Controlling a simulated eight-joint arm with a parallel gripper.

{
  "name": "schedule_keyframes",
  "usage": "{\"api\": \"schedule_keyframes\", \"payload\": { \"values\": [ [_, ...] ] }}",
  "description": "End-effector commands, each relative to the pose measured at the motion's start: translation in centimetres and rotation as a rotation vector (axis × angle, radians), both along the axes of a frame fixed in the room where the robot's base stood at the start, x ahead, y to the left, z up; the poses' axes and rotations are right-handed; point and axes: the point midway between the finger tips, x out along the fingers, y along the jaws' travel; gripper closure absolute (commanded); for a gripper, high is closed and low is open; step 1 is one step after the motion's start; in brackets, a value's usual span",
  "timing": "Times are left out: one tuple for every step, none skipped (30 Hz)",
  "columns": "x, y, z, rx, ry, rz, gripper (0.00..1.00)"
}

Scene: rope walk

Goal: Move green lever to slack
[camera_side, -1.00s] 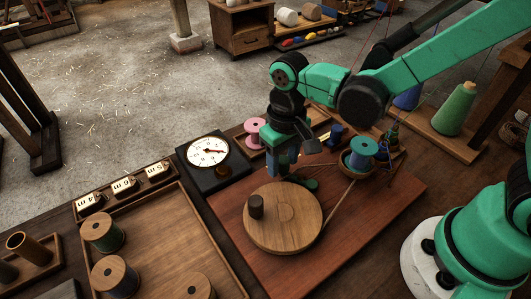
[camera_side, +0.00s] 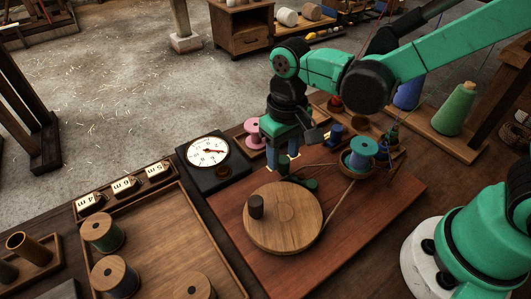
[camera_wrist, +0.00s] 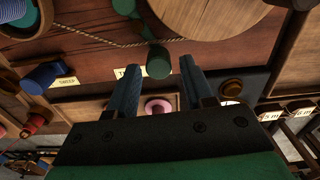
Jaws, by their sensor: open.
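The green lever (camera_side: 284,166) stands on the red-brown board behind the round wooden wheel (camera_side: 283,218). Its green knob (camera_wrist: 158,62) shows in the wrist view, just beyond and between my fingertips. My gripper (camera_side: 283,153) is open and empty, close above the lever in the side view. I cannot tell whether a finger touches it. A pale label (camera_wrist: 131,72) beside the knob is partly hidden by a finger; only a "T" reads clearly. I see no readable slack mark.
A white dial (camera_side: 208,151) stands left of my gripper, and a pink spool (camera_side: 254,132) behind it. A teal spool (camera_side: 364,149) sits in a round holder to the right, with a cord running to the wheel. A blue knob (camera_wrist: 42,77) stands near a "SWEEP" label.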

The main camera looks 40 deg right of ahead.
Motion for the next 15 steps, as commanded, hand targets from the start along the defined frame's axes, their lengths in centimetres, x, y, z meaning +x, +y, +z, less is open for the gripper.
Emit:
{"api": "schedule_keyframes", "payload": {
  "values": [
    [-0.1, 0.0, 0.6, 0.000, 0.000, 0.000, 0.54],
    [0.0, 0.0, 0.9, 0.000, 0.000, 0.000, 0.54],
    [0.0, 0.0, 1.4, 0.000, 0.000, 0.000, 0.54],
    [0.0, 0.0, 1.7, 0.000, 0.000, 0.000, 0.54],
    [0.0, 0.0, 2.0, 0.000, 0.000, 0.000, 0.54],
    [0.0, 0.0, 2.5, 0.000, 0.000, 0.000, 0.54],
    [-0.1, 0.0, 2.8, 0.000, 0.000, 0.000, 0.54],
    [-0.1, 0.0, 3.2, 0.000, 0.000, 0.000, 0.54],
    [0.0, 0.0, 3.6, 0.000, 0.000, 0.000, 0.54],
    [0.0, 0.0, 3.9, 0.000, 0.000, 0.000, 0.54],
    [0.0, 0.0, 4.2, 0.000, 0.000, 0.000, 0.54],
    [0.0, 0.0, 4.5, 0.000, 0.000, 0.000, 0.54],
    [0.0, 0.0, 4.7, 0.000, 0.000, 0.000, 0.54],
    [0.0, 0.0, 4.9, 0.000, 0.000, 0.000, 0.54],
    [0.0, 0.0, 5.1, 0.000, 0.000, 0.000, 0.54]
  ]
}}
